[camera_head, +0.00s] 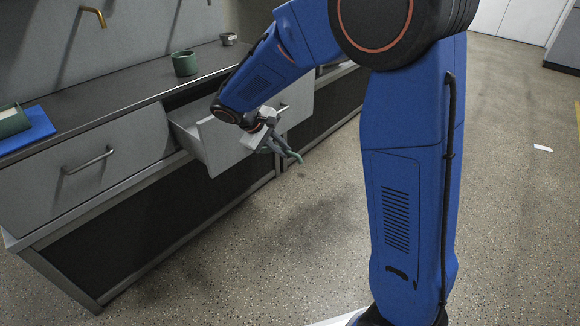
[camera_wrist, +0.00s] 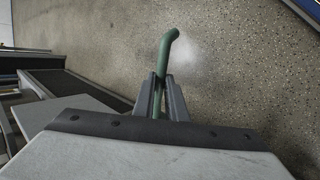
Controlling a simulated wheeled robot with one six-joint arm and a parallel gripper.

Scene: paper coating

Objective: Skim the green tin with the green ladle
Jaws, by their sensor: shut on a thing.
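My gripper (camera_head: 277,148) is beside the open drawer's front, over the floor. It is shut on a green rod with a bent end, which looks like the green ladle (camera_head: 296,156). In the wrist view the green ladle (camera_wrist: 167,50) runs up from between the jaws (camera_wrist: 162,90) and hooks to the right at its end. The ladle's bowl does not show clearly in either view. A green tin (camera_head: 185,63) stands upright on the counter, behind and left of my gripper. Another green tin-like thing (camera_head: 12,122) is at the far left edge, partly cut off.
The drawer (camera_head: 205,145) is pulled out below the counter (camera_head: 110,84). A blue board (camera_head: 38,130) lies at the counter's left end. A small grey cup (camera_head: 228,38) stands at the back. A brass tap (camera_head: 93,14) juts from the wall. The floor at right is mostly clear.

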